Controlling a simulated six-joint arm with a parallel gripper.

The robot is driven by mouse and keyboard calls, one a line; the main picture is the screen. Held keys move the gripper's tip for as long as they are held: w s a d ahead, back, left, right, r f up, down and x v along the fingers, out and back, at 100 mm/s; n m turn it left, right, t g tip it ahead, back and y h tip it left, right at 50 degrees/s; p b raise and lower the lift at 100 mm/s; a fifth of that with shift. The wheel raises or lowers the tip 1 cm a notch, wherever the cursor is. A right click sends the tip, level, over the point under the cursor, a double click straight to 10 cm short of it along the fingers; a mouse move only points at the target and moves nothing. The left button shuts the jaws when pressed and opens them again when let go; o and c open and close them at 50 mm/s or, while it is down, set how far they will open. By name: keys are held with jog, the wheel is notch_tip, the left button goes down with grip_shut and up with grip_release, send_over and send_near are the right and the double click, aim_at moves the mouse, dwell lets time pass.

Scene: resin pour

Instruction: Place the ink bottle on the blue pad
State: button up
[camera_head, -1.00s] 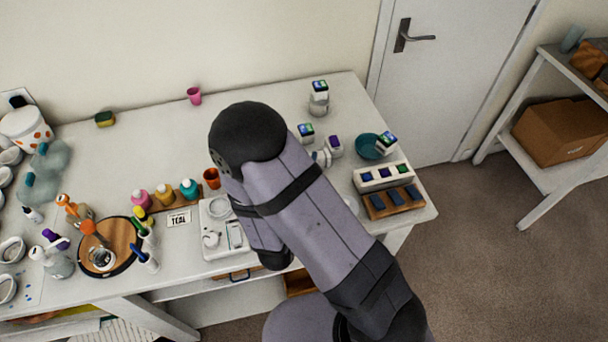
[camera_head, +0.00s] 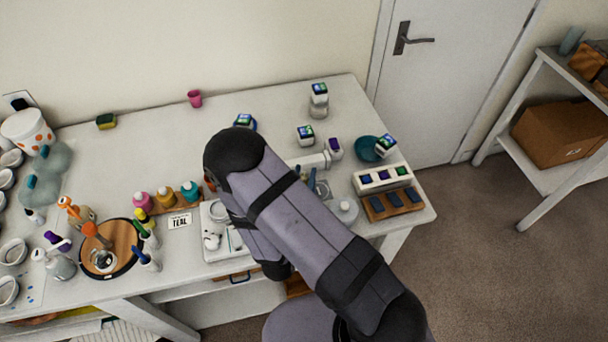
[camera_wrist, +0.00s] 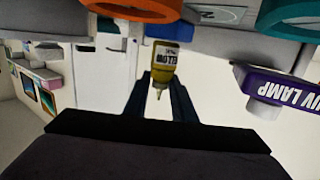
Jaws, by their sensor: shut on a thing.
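In the wrist view, an olive-yellow ink bottle (camera_wrist: 162,68) with a white label and a pointed nozzle sits between the fingertips of my gripper (camera_wrist: 163,88). The gripper is shut on it. The view is upside down, so the nozzle points down in the picture. In the head view, my arm hides the gripper and this bottle. A small bluish patch (camera_head: 321,188), perhaps the blue pad, shows just right of my arm; its full outline is hidden.
The UV lamp (camera_wrist: 285,88) is close beside the gripper in the wrist view. Pink, mustard and teal bottles (camera_head: 190,190) stand in a row left of my arm. A teal bowl (camera_head: 368,148) and a white tray (camera_head: 383,177) are at the right. The back of the table is mostly clear.

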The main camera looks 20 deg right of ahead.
aim_at(302, 180)
jog(key=shift+f, duration=0.2)
jog(key=o, duration=1)
jog(key=shift+o, duration=0.2)
jog(key=shift+r, duration=0.25)
jog(key=shift+s+a+f+b, duration=0.1)
jog(key=shift+s+a+b, duration=0.1)
jog(key=shift+s+b, duration=0.1)
jog(key=b+v, duration=0.2)
jog(key=v, duration=0.2)
jog(key=shift+s+a, duration=0.2)
notch_tip(302, 180, up, 7)
jog(key=p, duration=0.4)
jog(key=shift+d, duration=0.2)
